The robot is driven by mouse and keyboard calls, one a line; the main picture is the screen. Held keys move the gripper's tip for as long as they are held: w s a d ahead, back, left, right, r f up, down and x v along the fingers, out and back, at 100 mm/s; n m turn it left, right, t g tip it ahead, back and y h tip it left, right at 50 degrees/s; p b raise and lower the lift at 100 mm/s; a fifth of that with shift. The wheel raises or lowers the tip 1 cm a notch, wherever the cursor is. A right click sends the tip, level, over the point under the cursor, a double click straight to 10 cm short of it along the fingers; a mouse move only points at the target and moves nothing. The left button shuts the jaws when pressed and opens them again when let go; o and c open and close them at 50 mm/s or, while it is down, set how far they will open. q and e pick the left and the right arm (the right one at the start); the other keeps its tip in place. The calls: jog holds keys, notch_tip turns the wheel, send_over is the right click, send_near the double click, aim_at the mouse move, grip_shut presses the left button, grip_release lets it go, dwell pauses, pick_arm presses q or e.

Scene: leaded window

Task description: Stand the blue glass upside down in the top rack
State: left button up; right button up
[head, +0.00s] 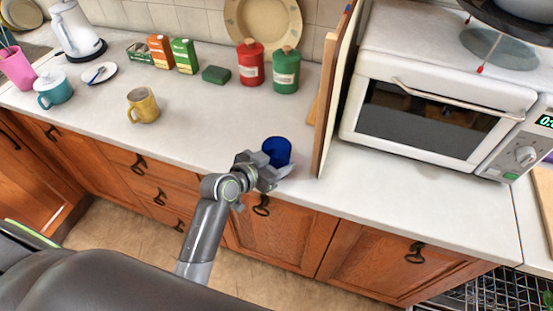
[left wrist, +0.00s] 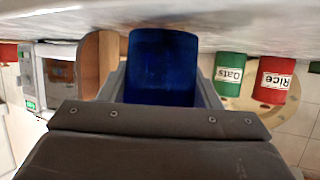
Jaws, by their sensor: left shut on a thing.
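The blue glass (head: 277,151) is at the front edge of the counter in the head view, with its open top facing up. My left gripper (head: 272,172) is shut on it from the front. In the left wrist view the blue glass (left wrist: 162,66) fills the space between the two fingers, and the picture is upside down. I cannot tell whether the glass touches the counter. A wire rack (head: 490,292) shows in part at the bottom right corner of the head view, low beside the cabinets. My right gripper is not in view.
A wooden board (head: 338,90) stands upright just right of the glass. A white microwave (head: 430,110) is beyond it. A yellow mug (head: 143,105), a red canister (head: 250,63) and a green canister (head: 286,70) stand left and behind. The counter front between is clear.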

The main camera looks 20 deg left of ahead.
pick_arm(q)
jog(key=shift+f+b, duration=0.35)
jog(key=shift+f, duration=0.05)
dwell(0.4)
jog(key=o, duration=1.2)
jog(key=shift+o, duration=0.2)
jog(key=shift+s, duration=0.1)
jog(key=b+v, duration=0.2)
jog(key=v, duration=1.5)
jog(key=shift+a, duration=0.2)
jog(key=shift+s, duration=0.1)
